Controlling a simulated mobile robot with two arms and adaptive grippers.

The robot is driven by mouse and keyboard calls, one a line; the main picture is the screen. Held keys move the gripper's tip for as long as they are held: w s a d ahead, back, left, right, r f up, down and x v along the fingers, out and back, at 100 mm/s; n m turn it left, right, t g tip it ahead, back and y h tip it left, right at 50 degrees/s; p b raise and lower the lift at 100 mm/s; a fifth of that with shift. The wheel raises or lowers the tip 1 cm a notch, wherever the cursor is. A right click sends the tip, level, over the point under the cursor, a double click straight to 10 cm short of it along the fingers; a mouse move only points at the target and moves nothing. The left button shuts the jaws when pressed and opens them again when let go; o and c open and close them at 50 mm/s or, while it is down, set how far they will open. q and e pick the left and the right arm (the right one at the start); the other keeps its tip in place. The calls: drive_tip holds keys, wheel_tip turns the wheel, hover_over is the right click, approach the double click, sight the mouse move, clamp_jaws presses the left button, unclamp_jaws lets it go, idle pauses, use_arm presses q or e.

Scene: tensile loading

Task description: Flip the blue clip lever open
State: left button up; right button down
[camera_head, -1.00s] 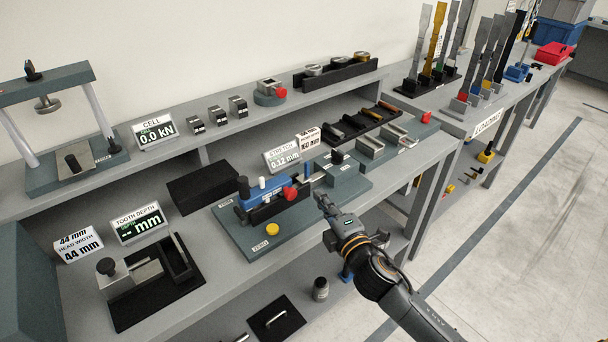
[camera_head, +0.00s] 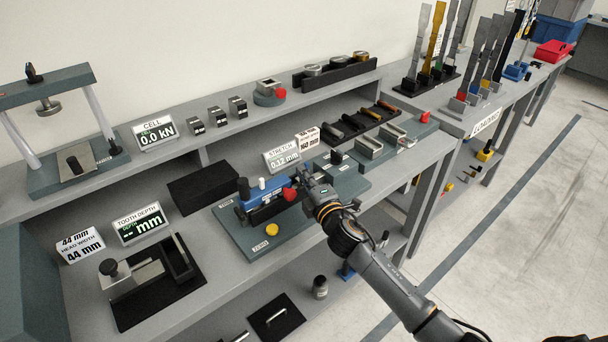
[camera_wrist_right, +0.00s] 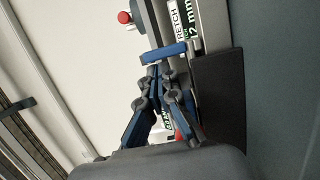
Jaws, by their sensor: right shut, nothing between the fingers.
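The blue clip lever (camera_wrist_right: 163,54) shows in the wrist view as a short blue bar lying across, just beyond my right fingertips. Whether they touch it I cannot tell. My right gripper (camera_wrist_right: 163,72) is shut with nothing between its fingers. In the head view my right gripper (camera_head: 303,178) is at the right end of the stretch fixture (camera_head: 268,187), a blue body with a red knob (camera_head: 289,195). There the gripper hides most of the lever. My left gripper is not in view.
The STRETCH display (camera_head: 281,158) stands close behind the gripper. A yellow button (camera_head: 272,230) is on the fixture's base plate. A black pad (camera_head: 203,187) lies to the left.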

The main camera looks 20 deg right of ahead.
drive_tip(key=shift+d+r+m+p, duration=0.15)
drive_tip(key=shift+m+p, duration=0.25)
drive_tip(key=shift+p, duration=0.05)
